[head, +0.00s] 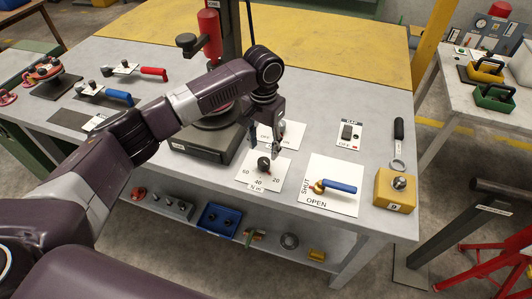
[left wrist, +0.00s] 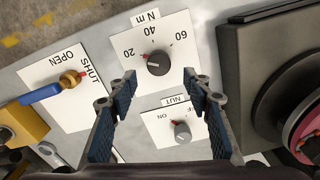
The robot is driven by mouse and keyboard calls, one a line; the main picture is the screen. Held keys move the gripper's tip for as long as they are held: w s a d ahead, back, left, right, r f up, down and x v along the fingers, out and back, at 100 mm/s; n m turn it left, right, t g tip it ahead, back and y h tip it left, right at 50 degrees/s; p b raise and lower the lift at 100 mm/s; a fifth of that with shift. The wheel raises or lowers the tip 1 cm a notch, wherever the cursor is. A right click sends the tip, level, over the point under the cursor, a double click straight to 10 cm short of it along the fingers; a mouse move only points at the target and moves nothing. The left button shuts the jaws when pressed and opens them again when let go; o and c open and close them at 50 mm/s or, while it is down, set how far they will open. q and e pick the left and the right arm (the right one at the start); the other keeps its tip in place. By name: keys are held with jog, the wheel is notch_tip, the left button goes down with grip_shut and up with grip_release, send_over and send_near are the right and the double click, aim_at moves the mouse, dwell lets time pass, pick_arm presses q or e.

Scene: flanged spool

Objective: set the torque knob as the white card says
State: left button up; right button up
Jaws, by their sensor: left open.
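The torque knob (head: 263,163) is a black round knob on a white plate (head: 248,178) marked 20, 40, 60 and N m. My left gripper (head: 277,150) is open and empty, pointing down over the bench close to the knob. In the left wrist view its fingers (left wrist: 165,88) stand apart, with the knob just beyond their tips. My right gripper is not in view. I cannot make out a card giving a setting.
A grey NUT knob (left wrist: 182,131) on its ON/OFF plate sits beside the torque plate. A blue-handled valve (head: 336,186) marked SHUT and OPEN is to the right, near a yellow block (head: 396,190). A dark stand (head: 205,142) with a red tool is left.

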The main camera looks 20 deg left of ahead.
aim_at(263, 161)
pick_arm(q)
jog(key=f, duration=0.2)
jog(key=s+f+p, duration=0.1)
jog(key=shift+s+f, duration=0.1)
jog(key=shift+f, duration=0.25)
jog(key=shift+w+f, duration=0.2)
jog(key=shift+f, duration=0.75)
jog(key=shift+w+f, duration=0.1)
jog(key=shift+f, duration=0.15)
jog(key=c, duration=1)
jog(key=shift+c, duration=0.8)
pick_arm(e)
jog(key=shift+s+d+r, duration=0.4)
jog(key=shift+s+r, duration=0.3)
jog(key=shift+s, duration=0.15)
